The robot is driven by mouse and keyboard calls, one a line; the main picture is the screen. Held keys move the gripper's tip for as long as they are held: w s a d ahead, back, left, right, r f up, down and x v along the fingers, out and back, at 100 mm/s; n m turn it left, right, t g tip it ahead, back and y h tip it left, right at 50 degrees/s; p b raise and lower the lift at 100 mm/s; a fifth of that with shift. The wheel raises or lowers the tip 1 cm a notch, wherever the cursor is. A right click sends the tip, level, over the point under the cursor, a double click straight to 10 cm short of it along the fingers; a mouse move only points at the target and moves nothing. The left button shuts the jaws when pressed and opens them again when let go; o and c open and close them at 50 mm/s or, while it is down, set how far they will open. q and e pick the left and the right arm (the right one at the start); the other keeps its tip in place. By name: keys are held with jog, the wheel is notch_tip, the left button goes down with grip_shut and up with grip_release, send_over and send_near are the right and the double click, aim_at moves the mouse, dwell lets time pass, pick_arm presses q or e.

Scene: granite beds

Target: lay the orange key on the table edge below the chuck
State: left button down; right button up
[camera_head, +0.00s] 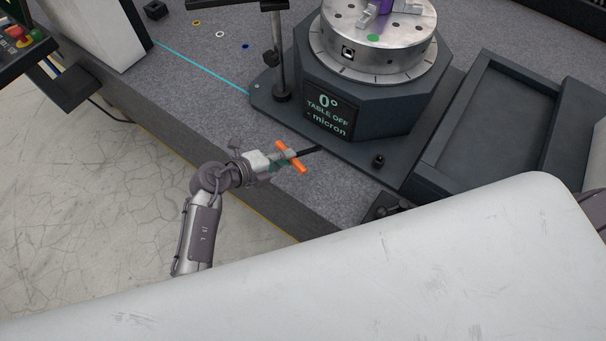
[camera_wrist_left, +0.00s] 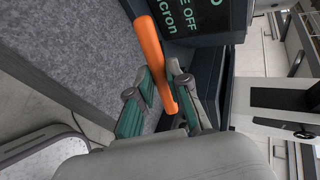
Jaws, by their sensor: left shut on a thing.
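The orange key (camera_head: 298,163) has an orange cross handle and a dark shaft that points right, toward the octagonal base. My left gripper (camera_head: 280,159) is shut on its handle, over the table's front edge strip. In the left wrist view the orange handle (camera_wrist_left: 152,50) passes between the green-padded fingers (camera_wrist_left: 168,100). I cannot tell whether the key touches the table. The chuck (camera_head: 388,44) is a round metal disc with holes on the dark octagonal base (camera_head: 378,100), behind and right of the key. The speckled grey table (camera_head: 205,100) runs below. My right gripper is not in view.
A purple part (camera_head: 377,10) sits on the chuck. A dark post (camera_head: 281,75) stands left of the base. A black knob (camera_head: 378,161) sits on the base plate, and a dark tray (camera_head: 490,115) lies to the right. Small rings (camera_head: 220,34) lie far back. The table front left is clear.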

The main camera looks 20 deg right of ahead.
pick_arm(q)
notch_tip(320, 180, down, 5)
jog(key=b, duration=0.3)
jog(key=shift+b, duration=0.35)
jog(key=shift+f, duration=0.45)
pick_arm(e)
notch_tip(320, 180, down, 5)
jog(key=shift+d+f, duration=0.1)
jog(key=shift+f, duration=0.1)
pick_arm(q)
jog(key=c, duration=1.3)
grip_release()
jog(key=shift+o, duration=0.2)
jog(key=shift+a+r, duration=0.25)
jog(key=shift+a, duration=0.05)
jog(key=p+v, duration=0.6)
jog(key=v, duration=0.1)
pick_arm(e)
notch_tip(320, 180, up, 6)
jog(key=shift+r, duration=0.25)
